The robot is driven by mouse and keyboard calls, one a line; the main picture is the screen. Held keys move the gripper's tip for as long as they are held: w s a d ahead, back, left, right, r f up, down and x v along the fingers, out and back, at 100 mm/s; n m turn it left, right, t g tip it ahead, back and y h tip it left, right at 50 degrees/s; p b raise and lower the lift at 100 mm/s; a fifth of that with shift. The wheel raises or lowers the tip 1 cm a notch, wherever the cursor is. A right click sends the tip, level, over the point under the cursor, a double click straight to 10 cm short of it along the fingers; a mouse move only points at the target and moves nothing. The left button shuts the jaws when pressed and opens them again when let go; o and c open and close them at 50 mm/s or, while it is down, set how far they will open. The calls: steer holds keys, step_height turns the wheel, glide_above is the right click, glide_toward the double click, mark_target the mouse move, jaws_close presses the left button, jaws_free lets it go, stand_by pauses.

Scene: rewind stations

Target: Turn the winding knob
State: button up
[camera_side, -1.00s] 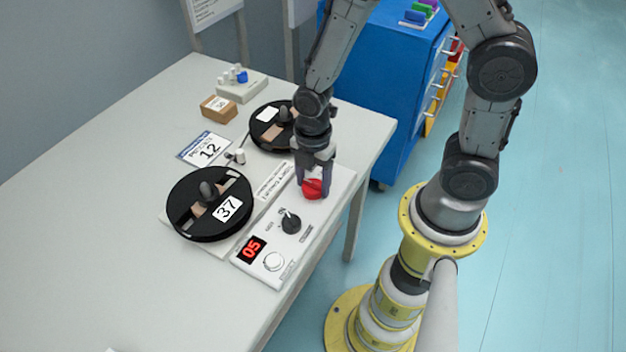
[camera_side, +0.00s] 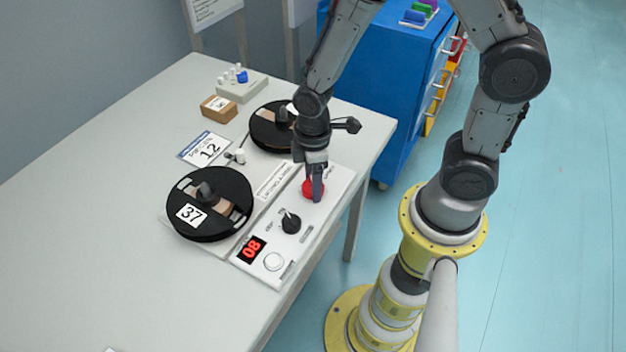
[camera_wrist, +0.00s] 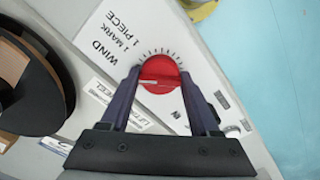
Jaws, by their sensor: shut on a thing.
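The red winding knob (camera_side: 308,188) sits on the white control panel (camera_side: 318,216). My gripper (camera_side: 316,195) points down over it and is shut on it. In the wrist view, the two dark fingers of my gripper (camera_wrist: 159,82) stand on either side of the round red knob (camera_wrist: 160,70). A ring of tick marks and the print "WIND 1 MARK 1 PIECE" lie by it. The red display (camera_side: 251,250) reads 08. The near black reel (camera_side: 210,228) carries label 37 at its lower left. The far black reel (camera_side: 262,133) is partly hidden by my arm.
A black selector knob (camera_side: 291,223) and a round white button (camera_side: 274,262) are on the same panel. A card marked 12 (camera_side: 206,149), a small brown box (camera_side: 219,108) and a peg block (camera_side: 240,84) lie farther back. The table's left side is clear.

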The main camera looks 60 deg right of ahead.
steer(key=m, duration=0.6)
steer(key=shift+r, duration=0.1)
steer(key=m, duration=0.5)
steer(key=shift+m, duration=0.4)
steer(key=o, duration=1.3)
steer(key=shift+o, duration=0.2)
step_height(320, 180, up, 14)
